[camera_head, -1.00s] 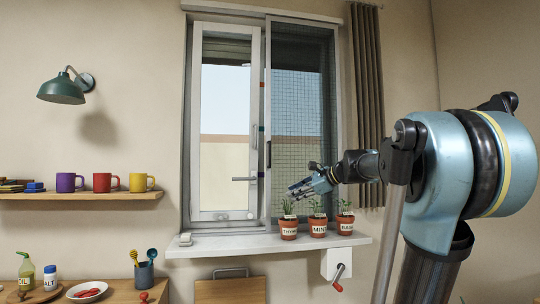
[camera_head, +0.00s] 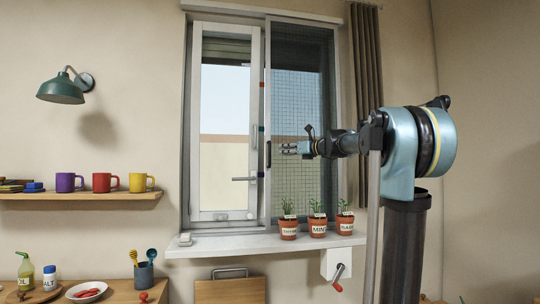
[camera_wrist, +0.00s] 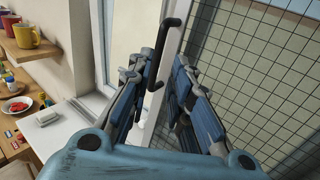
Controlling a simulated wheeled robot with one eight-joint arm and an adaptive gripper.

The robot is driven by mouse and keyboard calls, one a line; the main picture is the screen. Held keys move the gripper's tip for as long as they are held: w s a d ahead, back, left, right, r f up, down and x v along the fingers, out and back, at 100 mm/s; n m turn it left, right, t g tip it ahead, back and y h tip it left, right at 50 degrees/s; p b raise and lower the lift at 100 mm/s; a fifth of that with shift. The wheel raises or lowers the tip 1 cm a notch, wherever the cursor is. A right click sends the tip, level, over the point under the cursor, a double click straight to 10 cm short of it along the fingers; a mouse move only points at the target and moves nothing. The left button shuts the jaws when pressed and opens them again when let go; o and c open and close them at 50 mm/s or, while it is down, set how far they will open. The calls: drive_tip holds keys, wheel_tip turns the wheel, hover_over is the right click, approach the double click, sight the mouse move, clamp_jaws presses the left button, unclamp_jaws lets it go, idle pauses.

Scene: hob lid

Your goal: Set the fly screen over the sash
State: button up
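The fly screen (camera_head: 300,85), a dark mesh panel in a pale frame, stands at the right half of the window. Its upright black handle (camera_head: 268,155) is on its left edge; the handle also shows in the wrist view (camera_wrist: 168,40). The white sash (camera_head: 197,130) with its grey lever (camera_head: 244,179) is on the left, uncovered by mesh. My gripper (camera_head: 282,149) is in front of the screen, just right of the handle and level with it. In the wrist view its two fingers (camera_wrist: 160,82) are apart, with the handle showing beyond and between them. I see no contact.
Three potted herbs (camera_head: 318,229) stand on the sill (camera_head: 225,246) below my gripper. A white box with a red-knobbed crank (camera_head: 338,277) hangs under the sill. A curtain (camera_head: 367,95) hangs at the right. Mugs (camera_head: 104,183) stand on a shelf at the left.

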hover_over(270, 164)
drive_tip(key=shift+w+a, duration=0.1)
drive_tip(key=shift+w, duration=0.35)
clamp_jaws()
